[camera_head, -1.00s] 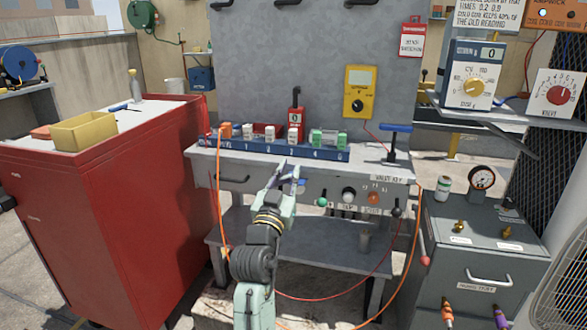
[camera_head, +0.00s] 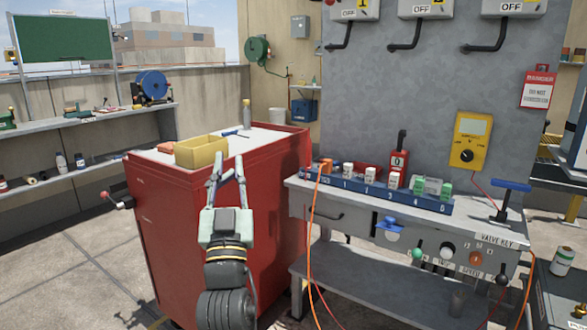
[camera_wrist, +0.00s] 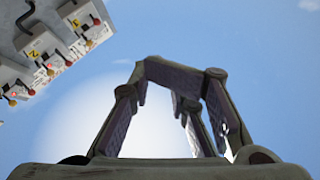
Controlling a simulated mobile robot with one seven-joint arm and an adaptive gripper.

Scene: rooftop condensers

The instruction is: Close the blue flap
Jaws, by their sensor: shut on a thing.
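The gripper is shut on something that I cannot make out.
The red cabinet (camera_head: 270,180) carries a yellow bin (camera_head: 201,151). The workbench (camera_head: 470,222) holds a blue rack (camera_head: 345,183), a blue T-handle (camera_head: 503,187) and an orange cable (camera_head: 312,240). Switch boxes (camera_head: 430,8) hang above and show in the wrist view (camera_wrist: 50,50).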

